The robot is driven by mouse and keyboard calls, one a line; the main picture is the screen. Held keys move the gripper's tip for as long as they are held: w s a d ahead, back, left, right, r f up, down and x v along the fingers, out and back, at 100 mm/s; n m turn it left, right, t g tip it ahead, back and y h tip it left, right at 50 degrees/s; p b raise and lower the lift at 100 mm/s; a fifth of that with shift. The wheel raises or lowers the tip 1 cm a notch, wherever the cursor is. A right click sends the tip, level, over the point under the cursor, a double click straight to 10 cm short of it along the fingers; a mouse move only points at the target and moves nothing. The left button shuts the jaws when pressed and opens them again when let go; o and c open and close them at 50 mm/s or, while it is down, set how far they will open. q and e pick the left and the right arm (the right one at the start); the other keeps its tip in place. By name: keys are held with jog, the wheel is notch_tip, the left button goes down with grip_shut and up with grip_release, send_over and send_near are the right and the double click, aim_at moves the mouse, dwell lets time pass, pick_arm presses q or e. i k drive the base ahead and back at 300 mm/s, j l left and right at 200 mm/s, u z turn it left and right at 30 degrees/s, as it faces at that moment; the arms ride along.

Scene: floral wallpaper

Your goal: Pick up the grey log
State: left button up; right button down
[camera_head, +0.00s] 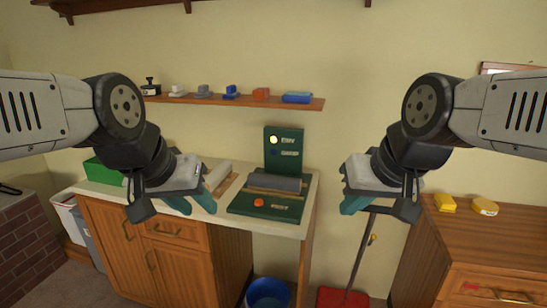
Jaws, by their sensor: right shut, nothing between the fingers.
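A dark grey log (275,182) lies across the top of a dark green machine (262,207) on the counter. The machine has an upright panel with a lit yellow lamp and an orange button in front. My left gripper (193,203) is in front of the counter, left of the log and apart from it. Its teal fingers are spread and nothing shows between them. My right gripper (355,201) is right of the counter, apart from the log, with its fingers together and empty.
A pale roll (217,175) lies on a wooden board behind my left gripper. A green box (103,170) stands at the counter's left. A shelf (230,101) with small objects hangs above. A blue bucket (267,293) and red dustpan (343,298) are on the floor. A wooden cabinet (490,235) stands right.

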aim_at(283, 185)
jog(key=i+l+u, duration=0.1)
jog(key=i+l, duration=0.15)
jog(key=i, duration=0.25)
jog(key=i+l+u, duration=0.15)
jog(key=i, duration=0.4)
jog(key=l, duration=0.1)
